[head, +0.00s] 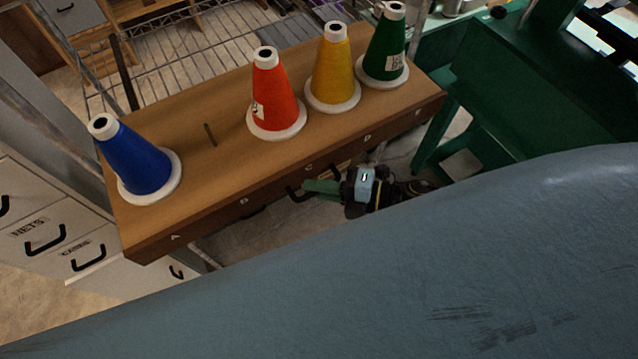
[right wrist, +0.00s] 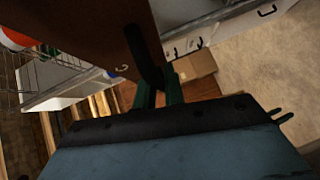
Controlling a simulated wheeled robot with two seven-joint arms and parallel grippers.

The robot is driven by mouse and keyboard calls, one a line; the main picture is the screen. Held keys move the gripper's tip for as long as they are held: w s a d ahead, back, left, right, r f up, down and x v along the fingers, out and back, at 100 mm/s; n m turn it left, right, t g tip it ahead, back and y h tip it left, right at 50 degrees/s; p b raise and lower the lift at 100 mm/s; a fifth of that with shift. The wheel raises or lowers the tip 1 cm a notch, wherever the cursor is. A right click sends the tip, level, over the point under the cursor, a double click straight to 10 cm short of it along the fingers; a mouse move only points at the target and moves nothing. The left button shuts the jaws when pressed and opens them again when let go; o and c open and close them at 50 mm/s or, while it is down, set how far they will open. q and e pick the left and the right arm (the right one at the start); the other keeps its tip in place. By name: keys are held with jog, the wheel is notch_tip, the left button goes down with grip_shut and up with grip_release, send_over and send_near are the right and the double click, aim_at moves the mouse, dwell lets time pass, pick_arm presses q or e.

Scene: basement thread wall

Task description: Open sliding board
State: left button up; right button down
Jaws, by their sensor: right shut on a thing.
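A long wooden board (head: 215,150) with a dark front edge lettered A to D runs across the head view. In the right wrist view the green fingers (right wrist: 160,96) meet the black handle (right wrist: 148,62) beside the dark brown board face (right wrist: 85,35). Which part slides is hard to tell. My left gripper is not in view.
Blue (head: 140,163), red (head: 275,95), yellow (head: 333,70) and green (head: 386,45) thread cones stand on the board. A thin peg (head: 210,135) rises between blue and red. White drawers (head: 45,235) are at the left. A green metal frame (head: 520,95) stands at the right.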

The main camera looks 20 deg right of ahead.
jog(key=c, duration=1.5)
grip_release()
jog(key=b+v, duration=0.1)
jog(key=v, duration=1.2)
jog(key=shift+s+d+b, duration=0.2)
jog(key=shift+d+b, duration=0.05)
jog(key=shift+b, duration=0.05)
jog(key=shift+f, duration=0.1)
